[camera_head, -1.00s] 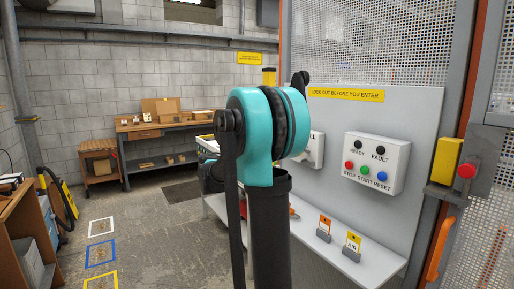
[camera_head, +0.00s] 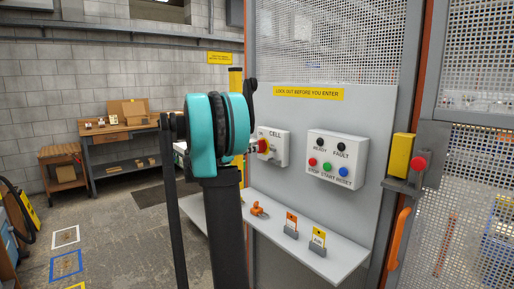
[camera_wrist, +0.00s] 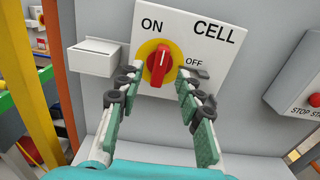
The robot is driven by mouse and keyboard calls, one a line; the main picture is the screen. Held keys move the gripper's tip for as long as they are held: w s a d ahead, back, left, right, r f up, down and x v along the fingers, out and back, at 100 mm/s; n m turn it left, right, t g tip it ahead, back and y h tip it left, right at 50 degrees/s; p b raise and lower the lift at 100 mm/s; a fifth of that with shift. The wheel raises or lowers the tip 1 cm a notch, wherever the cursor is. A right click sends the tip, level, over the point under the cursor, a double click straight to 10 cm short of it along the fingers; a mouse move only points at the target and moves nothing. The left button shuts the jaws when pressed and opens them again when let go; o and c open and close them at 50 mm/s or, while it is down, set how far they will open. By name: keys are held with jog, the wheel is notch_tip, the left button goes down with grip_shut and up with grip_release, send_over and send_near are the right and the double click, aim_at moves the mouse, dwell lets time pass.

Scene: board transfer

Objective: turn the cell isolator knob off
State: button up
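The cell isolator knob (camera_wrist: 159,64) is a red handle on a yellow disc, on a white box (camera_wrist: 212,30) marked ON, OFF and CELL. Its handle stands near upright in the wrist view, its upper end toward ON; OFF is to its right. In the head view the knob (camera_head: 263,146) shows just right of my arm, which covers part of the box. My gripper (camera_wrist: 158,79) is open, with one finger on each side of the knob's lower part. I cannot tell whether either finger touches it. My arm hides the fingers in the head view.
A control box (camera_head: 336,160) with lamps and stop, start and reset buttons is mounted to the right. A shelf (camera_head: 318,258) below holds two tags and an orange item. A yellow interlock with a red button (camera_head: 419,164) is at the gate. A small white holder (camera_wrist: 95,57) sits left of the knob.

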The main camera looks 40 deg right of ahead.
aim_at(261, 146)
jog(key=d, duration=0.4)
jog(key=shift+w+d, duration=0.15)
jog(key=shift+d, duration=0.15)
grip_shut()
